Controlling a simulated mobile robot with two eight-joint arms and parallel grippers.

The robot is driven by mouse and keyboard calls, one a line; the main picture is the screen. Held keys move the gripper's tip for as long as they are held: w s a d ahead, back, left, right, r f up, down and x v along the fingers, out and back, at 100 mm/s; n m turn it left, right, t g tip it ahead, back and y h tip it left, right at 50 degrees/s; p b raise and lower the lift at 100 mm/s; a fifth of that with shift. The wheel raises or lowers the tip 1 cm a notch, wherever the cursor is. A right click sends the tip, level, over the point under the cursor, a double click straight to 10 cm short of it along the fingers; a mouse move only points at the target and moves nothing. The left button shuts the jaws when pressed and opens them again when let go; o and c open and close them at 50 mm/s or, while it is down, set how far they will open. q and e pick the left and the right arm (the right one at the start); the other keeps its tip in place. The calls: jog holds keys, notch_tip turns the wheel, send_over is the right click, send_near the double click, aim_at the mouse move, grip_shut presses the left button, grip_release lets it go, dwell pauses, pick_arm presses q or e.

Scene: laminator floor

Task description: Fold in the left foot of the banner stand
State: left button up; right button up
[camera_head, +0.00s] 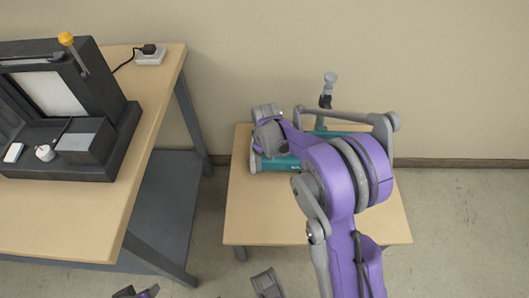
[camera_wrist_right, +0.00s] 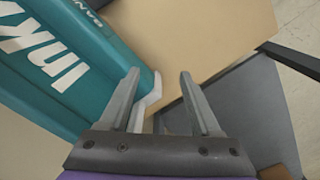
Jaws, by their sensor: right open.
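The banner stand (camera_head: 280,163) is a long teal case lying along the low table, partly covered by my right arm in the head view. In the right wrist view the teal case (camera_wrist_right: 70,60) shows white lettering and fills the upper left. A pale foot (camera_wrist_right: 152,97) sticks out near its end, over the tabletop. My right gripper (camera_wrist_right: 160,78) is open, pointing down at this end. The foot shows between its two fingers, closer to the left finger; I cannot tell whether they touch. In the head view my wrist largely hides the fingers.
The low wooden table (camera_head: 255,215) has bare top in front of the stand. A taller workbench (camera_head: 60,220) at left carries a dark laminator (camera_head: 115,120) and a white power strip (camera_head: 150,57). A wall is close behind. Floor is free at right.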

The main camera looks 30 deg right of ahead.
jog(key=s+a+r+t+p, duration=0.1)
jog(key=s+a+r+p, duration=0.1)
jog(key=r, duration=0.6)
jog(key=s+a+r+m+t+p, duration=0.1)
jog(key=s+a+r+p, duration=0.2)
jog(key=s+r, duration=0.3)
jog(key=shift+a+r+p, duration=0.15)
jog(key=shift+r+p, duration=0.5)
jog(key=shift+r, duration=0.7)
